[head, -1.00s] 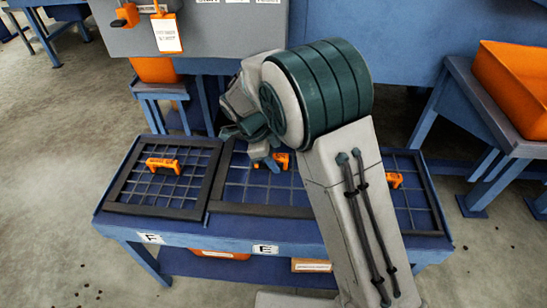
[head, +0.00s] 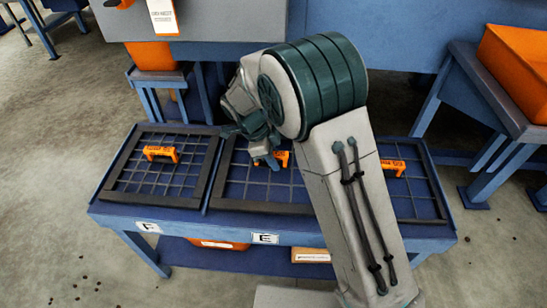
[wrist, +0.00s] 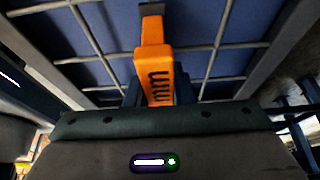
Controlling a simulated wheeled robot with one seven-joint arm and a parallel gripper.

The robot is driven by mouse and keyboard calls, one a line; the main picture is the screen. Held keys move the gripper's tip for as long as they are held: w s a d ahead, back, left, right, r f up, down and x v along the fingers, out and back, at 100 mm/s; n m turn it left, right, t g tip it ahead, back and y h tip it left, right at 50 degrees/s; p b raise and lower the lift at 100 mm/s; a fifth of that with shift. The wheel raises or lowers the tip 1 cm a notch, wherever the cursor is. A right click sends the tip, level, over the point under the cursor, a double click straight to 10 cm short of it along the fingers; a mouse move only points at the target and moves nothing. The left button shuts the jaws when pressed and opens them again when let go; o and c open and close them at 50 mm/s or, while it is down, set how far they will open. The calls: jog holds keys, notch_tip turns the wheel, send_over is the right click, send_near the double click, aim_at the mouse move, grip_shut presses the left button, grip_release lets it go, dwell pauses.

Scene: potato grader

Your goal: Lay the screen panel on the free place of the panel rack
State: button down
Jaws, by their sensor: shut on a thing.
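My gripper (head: 264,162) is shut on the orange handle (head: 283,158) of the middle screen panel (head: 262,207), a dark frame with a wire grid. In the wrist view the handle (wrist: 156,75) stands between the fingers, with the grid behind it. The panel is over the middle place of the blue panel rack (head: 200,226), behind label E (head: 265,238). It looks level and on or very close to the rack top; contact is not clear. My arm hides its right part.
Another panel (head: 115,196) with an orange handle lies on the left place, by label F (head: 147,227). A third panel (head: 433,221) lies on the right, partly behind my arm. An orange bin (head: 515,58) stands on a blue table at the right. Grey machinery stands behind.

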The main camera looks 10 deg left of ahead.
jog(key=shift+f+b, duration=0.4)
jog(key=shift+f, duration=0.05)
jog(key=c, duration=1.2)
grip_release()
jog(key=shift+o, duration=0.2)
jog(key=shift+f, duration=0.1)
jog(key=p+v, duration=0.2)
jog(key=v, duration=1.2)
jog(key=shift+w+d+p, duration=0.1)
jog(key=shift+d+p, duration=0.1)
jog(key=shift+p, duration=0.15)
